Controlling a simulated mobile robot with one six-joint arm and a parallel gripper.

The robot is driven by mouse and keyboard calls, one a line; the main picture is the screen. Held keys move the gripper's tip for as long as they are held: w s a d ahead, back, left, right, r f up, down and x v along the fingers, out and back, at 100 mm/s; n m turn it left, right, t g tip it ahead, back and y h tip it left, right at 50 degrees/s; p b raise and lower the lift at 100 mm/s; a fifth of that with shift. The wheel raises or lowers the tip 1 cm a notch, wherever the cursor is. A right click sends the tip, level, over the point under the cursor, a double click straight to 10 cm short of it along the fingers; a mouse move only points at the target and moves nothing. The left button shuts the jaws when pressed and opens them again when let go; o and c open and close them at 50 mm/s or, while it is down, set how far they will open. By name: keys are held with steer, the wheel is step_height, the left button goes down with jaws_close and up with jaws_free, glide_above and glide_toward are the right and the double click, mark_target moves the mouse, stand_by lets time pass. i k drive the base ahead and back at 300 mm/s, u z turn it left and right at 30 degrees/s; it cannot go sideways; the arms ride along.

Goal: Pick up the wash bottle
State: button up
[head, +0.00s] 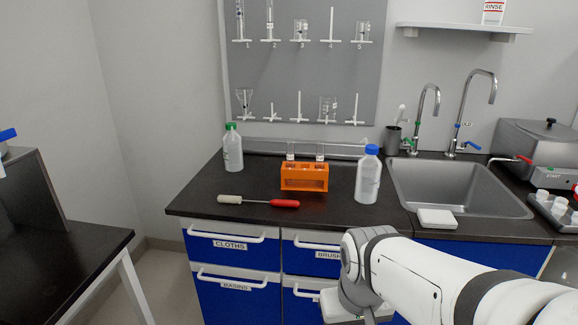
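Two white bottles stand upright on the dark counter; I cannot tell which is the wash bottle. One has a blue cap (367,180) and stands left of the sink, near the counter's front. The other has a green cap (232,150) and stands at the back left. My arm comes in from the lower right, and my gripper (366,314) is low at the bottom edge, in front of the drawers and below the blue-capped bottle. It is apart from both bottles. Its fingers are mostly cut off by the frame edge, so their opening is hidden.
An orange rack (304,184) with glass tubes stands between the bottles. A brush with a red handle (284,203) lies in front of it. A sink (460,190) with a white block (436,219) at its front edge lies right. A glassware pegboard (300,90) hangs behind.

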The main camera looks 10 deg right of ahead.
mark_target(370, 167)
steer(key=z, duration=1.2)
steer(key=k, duration=0.95)
steer(key=u, duration=1.1)
steer(key=i, duration=1.4)
steer(key=u, duration=0.05)
